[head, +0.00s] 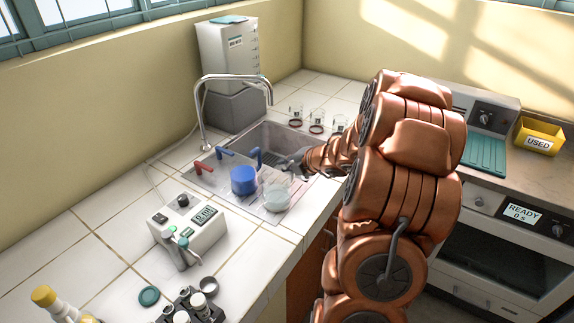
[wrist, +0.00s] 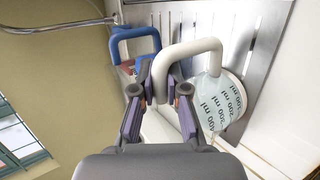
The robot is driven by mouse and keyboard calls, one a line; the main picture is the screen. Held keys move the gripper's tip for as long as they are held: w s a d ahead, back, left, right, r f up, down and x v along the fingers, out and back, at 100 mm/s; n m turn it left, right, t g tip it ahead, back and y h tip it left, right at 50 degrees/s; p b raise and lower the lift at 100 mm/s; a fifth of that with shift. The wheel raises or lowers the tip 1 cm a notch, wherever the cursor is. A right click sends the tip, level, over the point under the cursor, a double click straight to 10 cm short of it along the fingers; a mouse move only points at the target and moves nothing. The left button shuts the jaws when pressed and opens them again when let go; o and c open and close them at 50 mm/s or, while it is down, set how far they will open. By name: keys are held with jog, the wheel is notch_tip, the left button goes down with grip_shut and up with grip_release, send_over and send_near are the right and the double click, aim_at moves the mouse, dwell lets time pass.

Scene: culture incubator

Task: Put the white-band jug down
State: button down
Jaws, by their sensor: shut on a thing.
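The white-band jug (head: 277,197) is a clear jug with a pale band, at the front of the draining board (head: 216,183) left of the sink. In the wrist view its white handle (wrist: 190,50) lies between the fingers of my gripper (wrist: 162,82), which is shut on it. The jug's body (wrist: 222,103), with ml marks, shows to the right of the fingers. In the head view my gripper (head: 297,168) is partly hidden by my arm. Whether the jug's base touches the board is unclear.
A blue jug (head: 243,181) stands close beside it on the left; its blue handle (wrist: 130,38) is near my fingers. The sink (head: 275,142) and tap (head: 204,112) are behind. Several glass beakers stand beyond the sink. A white meter (head: 188,222) stands at the front left.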

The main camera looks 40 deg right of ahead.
jog(key=c, duration=1.2)
grip_release()
